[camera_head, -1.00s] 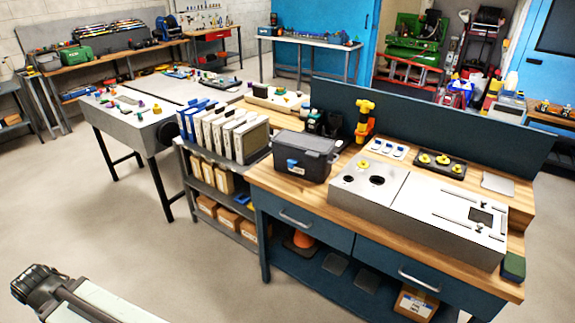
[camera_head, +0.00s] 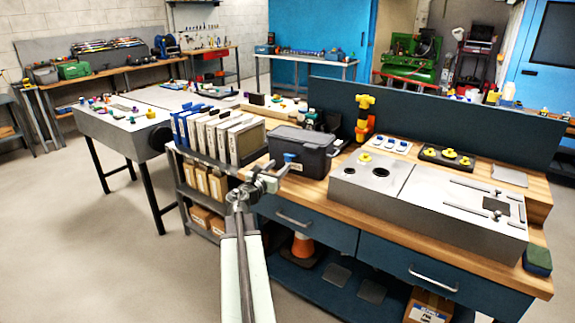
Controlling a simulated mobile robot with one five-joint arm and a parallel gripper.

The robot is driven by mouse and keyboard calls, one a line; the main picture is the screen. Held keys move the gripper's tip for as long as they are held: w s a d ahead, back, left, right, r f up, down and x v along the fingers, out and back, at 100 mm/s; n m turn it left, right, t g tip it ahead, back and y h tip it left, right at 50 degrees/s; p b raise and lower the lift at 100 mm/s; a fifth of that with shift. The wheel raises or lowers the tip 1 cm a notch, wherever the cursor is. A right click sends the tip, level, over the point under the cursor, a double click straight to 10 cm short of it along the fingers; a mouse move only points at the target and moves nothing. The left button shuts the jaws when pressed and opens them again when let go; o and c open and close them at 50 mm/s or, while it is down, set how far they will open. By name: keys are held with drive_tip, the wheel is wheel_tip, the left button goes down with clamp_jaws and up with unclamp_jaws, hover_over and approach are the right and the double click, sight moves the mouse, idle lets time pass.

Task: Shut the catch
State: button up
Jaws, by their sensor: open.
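A dark grey lidded box (camera_head: 306,143) stands at the left end of the wooden-topped workbench. A small blue catch (camera_head: 289,157) shows on its front, below the lid's edge. The picture is too small to tell how far the catch stands open. My gripper (camera_head: 273,172) is open and in front of the box's lower left front, just below the catch in the picture. I see nothing between its fingers. It partly covers the box's front, and I cannot tell whether it touches the box.
A grey panel block (camera_head: 428,203) with holes and slides fills the bench's middle and right. White and blue binders (camera_head: 222,136) stand on a shelf left of the box. Open floor lies at the left.

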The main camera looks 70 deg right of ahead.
sight(287, 158)
drive_tip(key=d, duration=0.5)
drive_tip(key=s+d, duration=0.1)
drive_tip(key=d, duration=0.2)
drive_tip(key=shift+a, duration=0.15)
drive_tip(key=shift+c, duration=0.3)
clamp_jaws()
drive_tip(key=shift+r, duration=0.1)
